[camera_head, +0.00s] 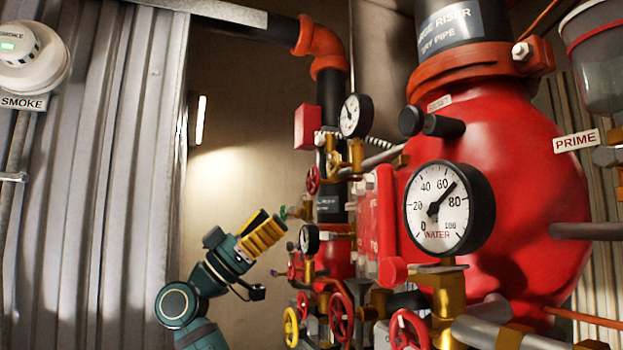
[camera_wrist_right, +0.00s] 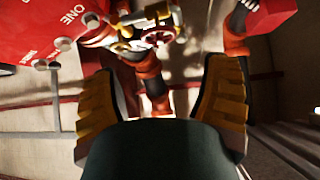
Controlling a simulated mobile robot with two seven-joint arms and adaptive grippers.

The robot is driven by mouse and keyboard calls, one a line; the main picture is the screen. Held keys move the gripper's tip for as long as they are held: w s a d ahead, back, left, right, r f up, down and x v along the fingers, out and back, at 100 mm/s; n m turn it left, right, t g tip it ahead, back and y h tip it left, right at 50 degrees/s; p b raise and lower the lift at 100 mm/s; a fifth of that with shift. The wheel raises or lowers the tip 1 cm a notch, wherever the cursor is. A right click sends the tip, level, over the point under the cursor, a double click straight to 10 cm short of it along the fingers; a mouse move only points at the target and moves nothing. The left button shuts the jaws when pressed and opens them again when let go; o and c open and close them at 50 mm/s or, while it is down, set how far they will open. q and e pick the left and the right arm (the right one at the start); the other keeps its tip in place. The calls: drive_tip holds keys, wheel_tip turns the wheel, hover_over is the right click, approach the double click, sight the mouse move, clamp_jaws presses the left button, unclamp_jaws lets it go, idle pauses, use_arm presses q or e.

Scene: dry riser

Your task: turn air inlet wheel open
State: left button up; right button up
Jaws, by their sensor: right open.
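My right gripper (camera_head: 268,228) is raised at the left of the valve piping, its yellow-padded fingers toward the fittings. In the right wrist view its two fingers (camera_wrist_right: 160,85) stand wide apart with nothing between them. A small green handle (camera_head: 284,213) shows just beyond the fingertips in the head view; I cannot tell if they touch. A small red wheel (camera_head: 313,180) is on the piping above and right of the gripper. In the wrist view, brass fittings with a wheel (camera_wrist_right: 158,38) lie ahead of the fingers. No readable label shows which wheel is the air inlet. My left gripper is out of view.
A large red valve body (camera_head: 530,170) with a water gauge (camera_head: 437,208) fills the right. A yellow wheel (camera_head: 291,327) and red wheels (camera_head: 340,318) (camera_head: 408,330) sit low. A corrugated wall (camera_head: 100,150) with a smoke detector (camera_head: 30,55) stands left.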

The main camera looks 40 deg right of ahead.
sight(309, 183)
drive_tip(key=p+x, duration=0.2)
drive_tip(key=x, duration=0.9)
drive_tip(key=shift+a, duration=0.15)
drive_tip(key=c, duration=0.9)
